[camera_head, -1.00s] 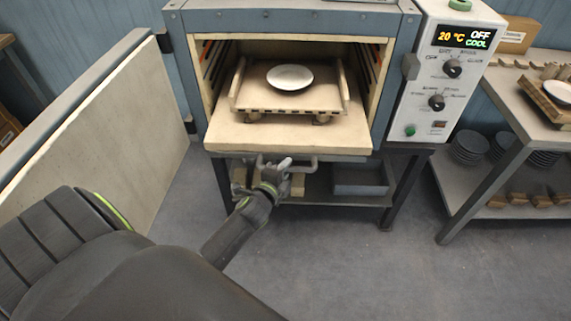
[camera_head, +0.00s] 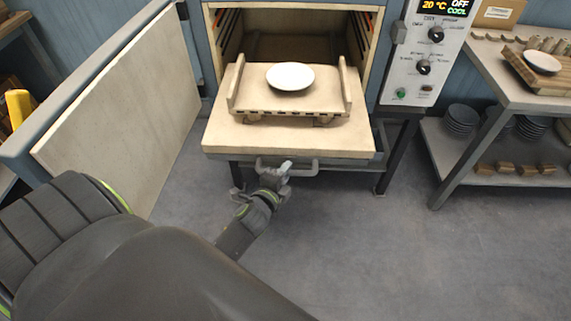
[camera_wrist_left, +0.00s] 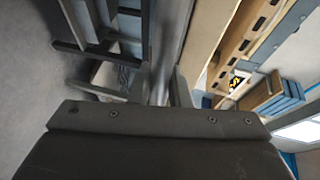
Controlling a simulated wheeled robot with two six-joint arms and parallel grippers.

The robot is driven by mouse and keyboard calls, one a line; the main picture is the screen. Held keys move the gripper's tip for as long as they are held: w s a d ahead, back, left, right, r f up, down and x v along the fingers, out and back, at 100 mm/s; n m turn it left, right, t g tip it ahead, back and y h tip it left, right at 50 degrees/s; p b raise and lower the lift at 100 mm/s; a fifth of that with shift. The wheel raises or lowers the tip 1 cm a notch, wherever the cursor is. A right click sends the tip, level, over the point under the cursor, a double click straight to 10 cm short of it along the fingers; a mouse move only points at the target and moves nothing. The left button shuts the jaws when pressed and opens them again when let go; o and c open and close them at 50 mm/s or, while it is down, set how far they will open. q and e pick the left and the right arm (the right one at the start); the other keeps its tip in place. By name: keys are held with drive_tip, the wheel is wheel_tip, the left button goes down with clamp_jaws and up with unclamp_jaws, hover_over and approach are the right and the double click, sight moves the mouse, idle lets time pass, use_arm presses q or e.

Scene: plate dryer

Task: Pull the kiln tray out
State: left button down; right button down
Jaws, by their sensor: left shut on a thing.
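The kiln tray (camera_head: 222,139) is a pale slab that sticks out of the front of the open kiln. It carries a low rack (camera_head: 330,103) with a white plate (camera_head: 290,77) on it. A grey bar handle (camera_head: 306,170) runs under the tray's front edge. My left gripper (camera_head: 272,172) is shut on the handle near its left part. In the left wrist view the fingers (camera_wrist_left: 168,88) close around the grey bar, and the tray's pale edge shows to the right. My right gripper is not in view.
The kiln door (camera_head: 120,115) stands swung open at the left. The control panel (camera_head: 428,55) is at the kiln's right. A side table (camera_head: 485,70) with plates and wood blocks stands further right. The floor in front (camera_head: 370,260) is clear.

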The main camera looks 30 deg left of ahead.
use_arm(q)
drive_tip(key=shift+s, duration=0.15)
drive_tip(key=c, duration=1.4)
unclamp_jaws()
drive_tip(key=shift+o, duration=0.2)
drive_tip(key=shift+d, duration=0.1)
drive_tip(key=p+v, duration=0.2)
drive_tip(key=v, duration=1.5)
drive_tip(key=shift+s, duration=0.2)
drive_tip(key=shift+f, duration=0.1)
